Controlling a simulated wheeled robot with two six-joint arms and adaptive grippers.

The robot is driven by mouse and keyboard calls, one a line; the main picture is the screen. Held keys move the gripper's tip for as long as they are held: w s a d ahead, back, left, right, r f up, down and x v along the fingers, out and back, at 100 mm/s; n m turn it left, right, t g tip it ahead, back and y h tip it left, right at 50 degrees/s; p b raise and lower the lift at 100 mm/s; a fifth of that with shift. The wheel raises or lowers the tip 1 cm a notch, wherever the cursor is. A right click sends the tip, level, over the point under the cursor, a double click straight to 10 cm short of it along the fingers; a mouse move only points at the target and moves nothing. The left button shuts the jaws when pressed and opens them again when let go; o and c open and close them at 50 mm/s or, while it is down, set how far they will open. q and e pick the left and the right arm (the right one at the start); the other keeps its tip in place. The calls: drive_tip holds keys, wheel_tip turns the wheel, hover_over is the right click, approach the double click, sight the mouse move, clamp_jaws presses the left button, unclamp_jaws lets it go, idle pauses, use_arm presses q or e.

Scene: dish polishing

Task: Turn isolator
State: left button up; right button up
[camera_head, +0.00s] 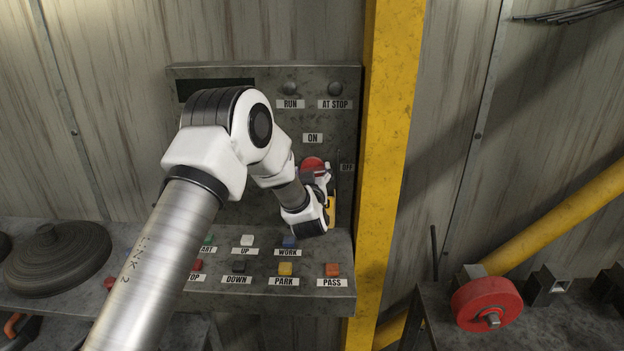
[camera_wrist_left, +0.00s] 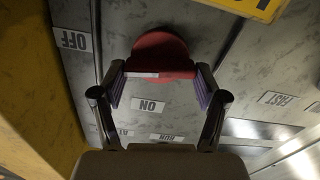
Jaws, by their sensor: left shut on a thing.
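The isolator is a red round knob (camera_head: 313,163) on the upright grey panel, below the ON label (camera_head: 312,138) and left of the OFF label (camera_head: 347,168). My left gripper (camera_head: 324,182) is at it, and its wrist hides part of the knob. In the left wrist view the red knob (camera_wrist_left: 160,52) has a straight bar with a pale stripe. The two fingers of my left gripper (camera_wrist_left: 160,82) are shut on that bar, one at each end. The ON label (camera_wrist_left: 149,105) and OFF label (camera_wrist_left: 75,40) show there too. My right gripper is out of view.
Push buttons, such as the orange PASS button (camera_head: 332,270), fill the sloped desk below the knob. A yellow post (camera_head: 388,150) stands close to the panel's right. A dark round disc (camera_head: 57,258) lies at left; a red wheel (camera_head: 485,302) is on the right bench.

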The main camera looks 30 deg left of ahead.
use_arm(q)
drive_tip(key=n+b, duration=0.8)
drive_tip(key=b, duration=0.2)
drive_tip(key=n+b, duration=0.8)
drive_tip(key=b, duration=0.2)
drive_tip(key=shift+a+f+b, duration=0.15)
drive_tip(key=shift+a+b, duration=0.05)
drive_tip(key=shift+b, duration=0.15)
drive_tip(key=o, duration=1)
drive_tip(key=shift+c, duration=0.2)
drive_tip(key=shift+o, duration=1)
drive_tip(key=shift+w+f, duration=0.1)
